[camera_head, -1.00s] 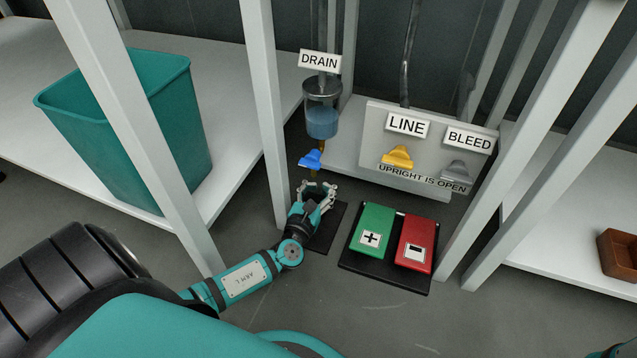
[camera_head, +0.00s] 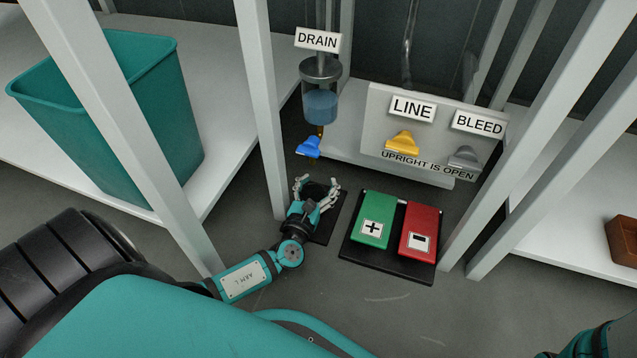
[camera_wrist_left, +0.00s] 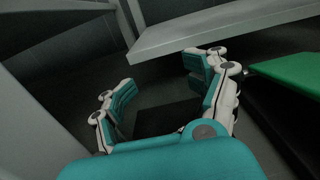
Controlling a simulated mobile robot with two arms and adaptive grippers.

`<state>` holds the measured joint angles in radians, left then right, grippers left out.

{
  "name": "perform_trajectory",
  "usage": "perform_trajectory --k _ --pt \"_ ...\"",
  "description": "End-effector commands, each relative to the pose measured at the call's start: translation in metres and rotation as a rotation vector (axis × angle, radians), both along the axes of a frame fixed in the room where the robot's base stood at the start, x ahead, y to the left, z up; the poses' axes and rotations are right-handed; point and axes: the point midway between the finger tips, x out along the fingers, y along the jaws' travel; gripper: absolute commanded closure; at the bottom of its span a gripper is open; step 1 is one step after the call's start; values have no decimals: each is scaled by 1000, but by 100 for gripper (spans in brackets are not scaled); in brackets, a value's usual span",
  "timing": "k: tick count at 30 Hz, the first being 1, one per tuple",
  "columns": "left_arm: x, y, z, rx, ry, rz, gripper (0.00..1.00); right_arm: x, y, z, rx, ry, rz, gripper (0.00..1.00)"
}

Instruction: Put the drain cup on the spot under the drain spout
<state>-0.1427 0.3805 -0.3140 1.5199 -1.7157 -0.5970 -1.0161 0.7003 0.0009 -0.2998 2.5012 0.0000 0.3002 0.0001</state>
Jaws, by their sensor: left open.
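My left gripper (camera_head: 317,184) is open, low near the floor, below the blue drain handle (camera_head: 309,147). In the left wrist view its fingers (camera_wrist_left: 155,78) are spread, with nothing visible held between them. A black mat (camera_head: 327,228) lies flat on the floor under the gripper, partly hidden by the hand; it also shows between the fingers in the left wrist view (camera_wrist_left: 168,119). The DRAIN sign (camera_head: 317,40) hangs above a clear bowl of blue liquid (camera_head: 321,105). I cannot make out a drain cup in these views. My right gripper is not in view.
A green and red pedal block (camera_head: 388,262) sits right of the mat. Pale posts (camera_head: 262,110) stand on both sides. A panel holds yellow LINE (camera_head: 403,143) and grey BLEED (camera_head: 465,158) handles. A teal bin (camera_head: 165,120) stands on the left shelf; a brown box (camera_head: 623,241) sits right.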

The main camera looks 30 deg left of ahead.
Motion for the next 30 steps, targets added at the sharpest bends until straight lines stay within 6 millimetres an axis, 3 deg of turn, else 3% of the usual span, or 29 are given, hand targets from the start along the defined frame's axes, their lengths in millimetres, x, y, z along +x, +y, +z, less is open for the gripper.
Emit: perform_trajectory --k 8,22,30 --pt "-2 -1 4 -1 1 -1 35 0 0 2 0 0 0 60" --pt "-90 -22 6 1 3 -2 35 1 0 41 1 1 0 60" --pt "-115 -28 4 0 -1 0 35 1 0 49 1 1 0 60"
